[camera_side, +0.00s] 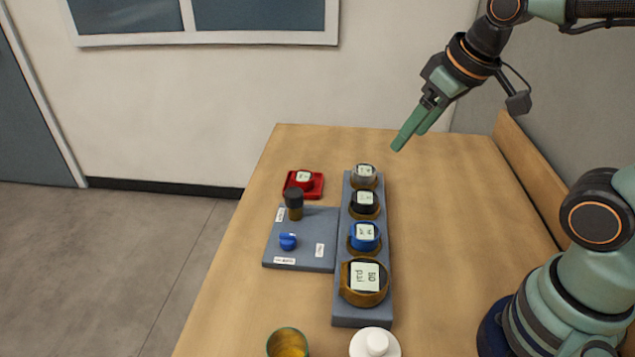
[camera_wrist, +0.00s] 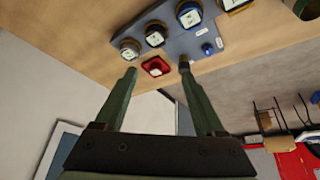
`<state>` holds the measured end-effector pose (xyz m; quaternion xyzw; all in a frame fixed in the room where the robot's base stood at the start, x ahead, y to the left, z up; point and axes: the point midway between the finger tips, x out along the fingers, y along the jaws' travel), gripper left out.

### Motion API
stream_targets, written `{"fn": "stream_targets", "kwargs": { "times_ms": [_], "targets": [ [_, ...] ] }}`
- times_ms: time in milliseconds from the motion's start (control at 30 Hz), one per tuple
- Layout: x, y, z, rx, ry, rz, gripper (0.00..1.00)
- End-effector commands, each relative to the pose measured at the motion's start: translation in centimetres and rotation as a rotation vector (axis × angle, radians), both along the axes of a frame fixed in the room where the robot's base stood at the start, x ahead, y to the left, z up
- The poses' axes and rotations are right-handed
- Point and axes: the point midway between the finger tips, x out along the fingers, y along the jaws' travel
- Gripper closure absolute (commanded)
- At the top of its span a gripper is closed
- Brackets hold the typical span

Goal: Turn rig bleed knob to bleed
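The blue bleed knob (camera_side: 288,241) sits on a flat grey rig plate (camera_side: 318,226), with small white labels around it that are too small to read. In the wrist view the blue knob (camera_wrist: 207,49) shows to the right of the right fingertip. My gripper (camera_side: 415,126) is up in the air beyond the far end of the grey block, well away from the knob. In the wrist view my gripper (camera_wrist: 157,72) has its two green fingers spread apart with nothing between them; it is open and empty.
A black-topped post (camera_side: 294,204) stands on the plate behind the knob. A grey block (camera_side: 348,316) beside it holds several labelled round jars. A red tray (camera_side: 317,187) with a red-rimmed item is behind. A yellow-filled cup (camera_side: 288,343) and white lidded item (camera_side: 376,342) stand in front.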

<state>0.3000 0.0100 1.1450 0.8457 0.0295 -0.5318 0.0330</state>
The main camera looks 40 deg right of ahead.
Motion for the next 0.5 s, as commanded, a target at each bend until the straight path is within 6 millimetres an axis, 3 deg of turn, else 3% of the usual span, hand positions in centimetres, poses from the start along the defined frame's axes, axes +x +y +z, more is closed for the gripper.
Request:
{"fn": "stream_targets", "kwargs": {
  "times_ms": [267, 500],
  "targets": [
    [5.2, 4.2, -0.5, -0.078, 0.139, 0.277, 0.29],
    [9.4, 8.7, -3.2, -0.140, 0.251, 0.526, 0.29]
  ]
}}
